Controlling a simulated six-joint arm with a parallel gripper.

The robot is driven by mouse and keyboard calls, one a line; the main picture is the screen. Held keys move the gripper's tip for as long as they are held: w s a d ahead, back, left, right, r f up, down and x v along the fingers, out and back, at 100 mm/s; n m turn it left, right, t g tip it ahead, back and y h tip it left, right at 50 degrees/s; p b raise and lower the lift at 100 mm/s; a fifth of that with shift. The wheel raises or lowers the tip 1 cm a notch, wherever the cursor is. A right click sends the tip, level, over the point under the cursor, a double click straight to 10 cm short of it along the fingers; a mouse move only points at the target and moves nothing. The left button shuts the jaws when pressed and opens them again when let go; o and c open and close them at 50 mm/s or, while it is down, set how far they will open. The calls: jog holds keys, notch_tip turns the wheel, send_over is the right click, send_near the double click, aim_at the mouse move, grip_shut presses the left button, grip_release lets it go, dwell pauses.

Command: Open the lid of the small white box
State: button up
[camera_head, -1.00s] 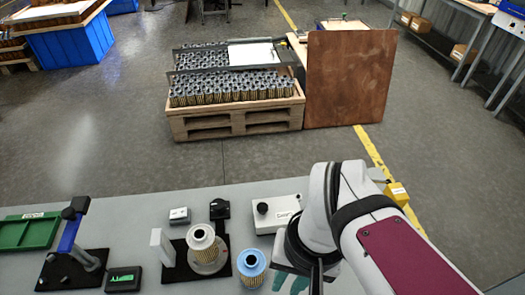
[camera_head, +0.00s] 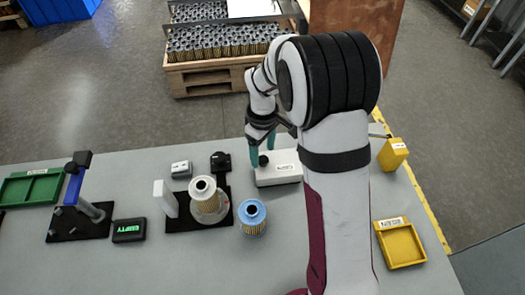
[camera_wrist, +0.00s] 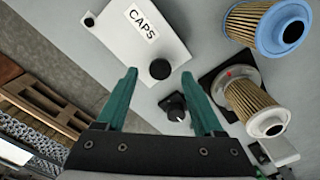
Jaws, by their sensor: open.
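The small white box (camera_head: 280,170) stands on the grey bench, with its lid shut. In the wrist view the white box (camera_wrist: 128,42) has a label reading CAPS and a black round knob (camera_wrist: 160,69) near one end of its lid. My gripper (camera_head: 262,160) is at the knob end of the box, with its teal fingers apart. In the wrist view my gripper (camera_wrist: 163,85) is open and the knob shows between and just beyond the fingertips; I cannot tell whether a finger touches it.
A blue-capped filter (camera_head: 253,217) and a filter on a round stand (camera_head: 203,195) are close by at the left. A yellow tray (camera_head: 400,243) and a yellow box (camera_head: 392,153) are at the right. A green tray (camera_head: 33,186) is at far left.

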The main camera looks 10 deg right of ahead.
jog(key=shift+f, duration=1.05)
grip_shut()
dwell(0.6)
